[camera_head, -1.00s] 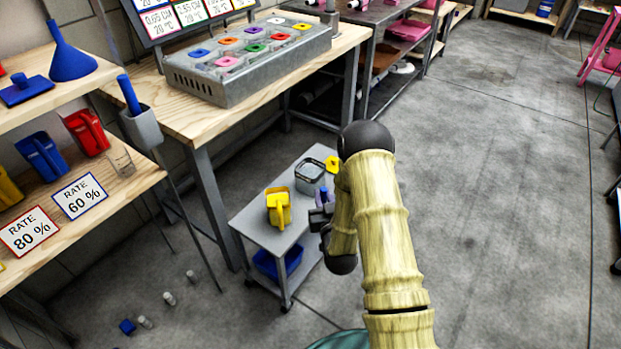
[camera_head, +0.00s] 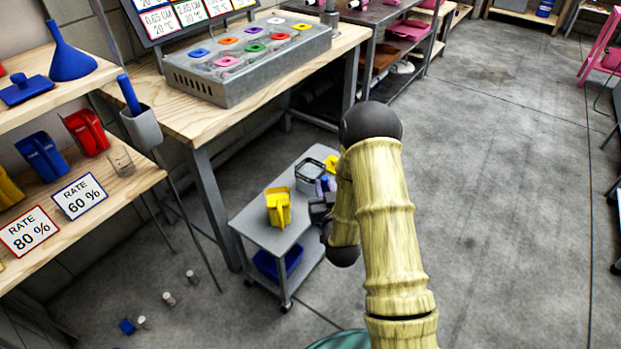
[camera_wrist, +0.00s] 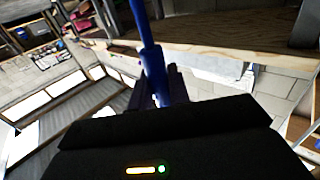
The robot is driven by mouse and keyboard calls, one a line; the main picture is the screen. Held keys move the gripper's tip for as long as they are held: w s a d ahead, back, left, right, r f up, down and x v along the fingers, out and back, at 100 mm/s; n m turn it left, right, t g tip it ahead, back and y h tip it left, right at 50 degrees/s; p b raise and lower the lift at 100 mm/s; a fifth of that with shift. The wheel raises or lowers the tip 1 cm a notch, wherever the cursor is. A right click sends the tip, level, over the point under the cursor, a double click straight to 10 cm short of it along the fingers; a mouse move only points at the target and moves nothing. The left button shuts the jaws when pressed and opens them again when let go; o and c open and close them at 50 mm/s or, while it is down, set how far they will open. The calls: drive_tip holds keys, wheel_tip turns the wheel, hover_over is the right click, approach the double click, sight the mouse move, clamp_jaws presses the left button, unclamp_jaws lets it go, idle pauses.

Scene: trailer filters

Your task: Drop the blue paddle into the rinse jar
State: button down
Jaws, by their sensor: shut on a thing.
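My gripper (camera_wrist: 160,85) is shut on the blue paddle (camera_wrist: 149,45), whose blue shaft runs up between the fingers in the wrist view. In the head view the paddle (camera_head: 322,186) is a small blue patch just above my gripper (camera_head: 321,203), partly hidden by my arm. The rinse jar (camera_head: 308,178) appears to be the clear, dark-rimmed square jar on the small grey cart (camera_head: 252,225). In the picture the paddle is right beside the jar's right side. I cannot tell whether they touch.
A yellow jug (camera_head: 279,208) stands on the cart, left of my gripper. A yellow piece (camera_head: 332,163) lies behind the jar. A blue bin (camera_head: 277,262) is on the lower shelf. Another blue handle (camera_head: 129,95) stands in a grey holder (camera_head: 143,127).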

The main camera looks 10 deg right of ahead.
wheel_tip(320, 180, up, 33)
drive_tip(key=p, duration=4.7)
drive_tip(key=shift+s+p, duration=0.3)
drive_tip(key=shift+f, duration=0.1)
